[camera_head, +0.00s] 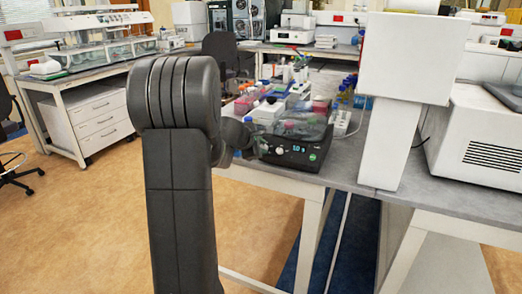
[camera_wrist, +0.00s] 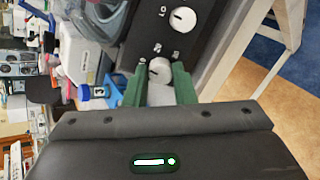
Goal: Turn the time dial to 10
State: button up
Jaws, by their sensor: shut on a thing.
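A black lab device (camera_head: 293,158) with a dark front panel sits near the front edge of the bench in the head view. In the wrist view its panel (camera_wrist: 140,40) carries two white knobs, one near my gripper and another white knob (camera_wrist: 183,19) farther up beside small lettering. My gripper (camera_wrist: 160,72) has its green fingers on both sides of the nearer dial (camera_wrist: 159,70), shut on it. Small numbers show beside this dial, but its exact setting is not readable. In the head view my gripper is mostly hidden behind my arm, at the device's left front.
Bottles, tube racks and boxes crowd the bench behind the device. A blue item (camera_wrist: 112,88) and a blue-capped bottle (camera_wrist: 84,92) are left of the fingers in the wrist view. A white instrument (camera_head: 480,130) stands to the right. The floor in front is clear.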

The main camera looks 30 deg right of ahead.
jog(key=shift+f+n, duration=0.1)
jog(key=shift+n, duration=0.5)
jog(key=o, duration=1)
jog(key=v, duration=1.4)
jog(key=shift+p, duration=0.3)
jog(key=shift+w+f, duration=0.1)
jog(key=b+x, duration=0.1)
jog(key=x, duration=1.2)
jog(key=shift+w+d+f, duration=0.1)
jog(key=shift+d+f, duration=0.05)
jog(key=shift+d, duration=0.2)
